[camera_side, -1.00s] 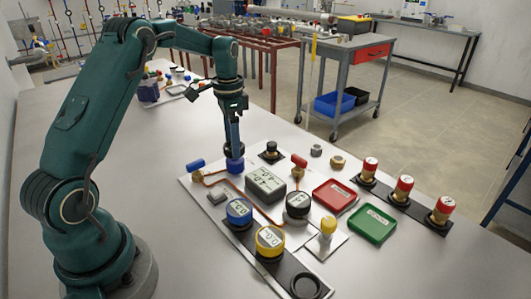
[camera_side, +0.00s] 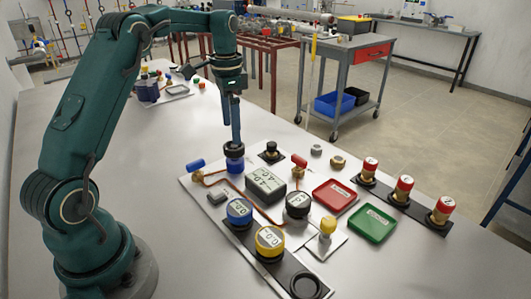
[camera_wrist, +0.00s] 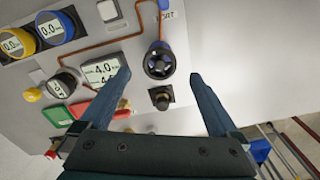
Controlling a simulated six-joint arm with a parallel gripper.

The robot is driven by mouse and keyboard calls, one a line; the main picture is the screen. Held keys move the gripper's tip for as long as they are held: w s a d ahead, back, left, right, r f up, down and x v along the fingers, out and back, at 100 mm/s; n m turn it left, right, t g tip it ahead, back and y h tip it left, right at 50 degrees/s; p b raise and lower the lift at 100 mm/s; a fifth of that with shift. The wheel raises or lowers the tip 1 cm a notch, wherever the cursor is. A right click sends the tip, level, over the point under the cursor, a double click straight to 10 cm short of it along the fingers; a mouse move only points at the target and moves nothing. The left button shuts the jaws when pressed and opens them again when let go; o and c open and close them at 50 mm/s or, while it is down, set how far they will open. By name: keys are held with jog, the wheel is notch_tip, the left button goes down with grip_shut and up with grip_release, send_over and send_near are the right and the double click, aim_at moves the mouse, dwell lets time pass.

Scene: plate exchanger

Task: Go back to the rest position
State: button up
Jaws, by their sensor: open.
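My gripper (camera_side: 235,141) is open and empty, pointing down above a black round knob with a blue base (camera_side: 235,164) at the back left of the grey board. In the wrist view the knob (camera_wrist: 159,61) shows between and beyond my two spread fingertips (camera_wrist: 160,75), touching neither as far as I can see. My arm is bent forward over the bench, with its upper link raised at the left. In the side view the near finger hides part of the other one.
The grey board (camera_side: 196,187) carries a display box (camera_side: 266,184), blue (camera_side: 239,212) and yellow (camera_side: 270,241) gauges and a small black knob (camera_side: 271,151). Red (camera_side: 335,196) and green (camera_side: 372,224) trays and several red-capped fittings (camera_side: 403,187) stand to the right. The bench's back right is clear.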

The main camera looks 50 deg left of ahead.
jog(key=shift+r, duration=0.2)
jog(key=shift+w+d+r, duration=0.1)
jog(key=shift+d+r, duration=0.1)
jog(key=s+d+r+m+t, duration=0.1)
jog(key=s+d+r+t, duration=0.15)
jog(key=d+r, duration=0.25)
jog(key=s+d+r+t, duration=0.1)
jog(key=s+d+r, duration=0.3)
jog(key=d+r, duration=0.2)
jog(key=s+d+f+n+t, duration=0.1)
jog(key=s+d+f+n, duration=0.1)
jog(key=s, duration=0.3)
jog(key=s+d+f+n+t, duration=0.1)
jog(key=s+d+f+n, duration=0.1)
jog(key=s+f, duration=0.3)
jog(key=shift+s+d+n, duration=0.4)
jog(key=shift+s+d, duration=0.2)
jog(key=shift+s, duration=0.2)
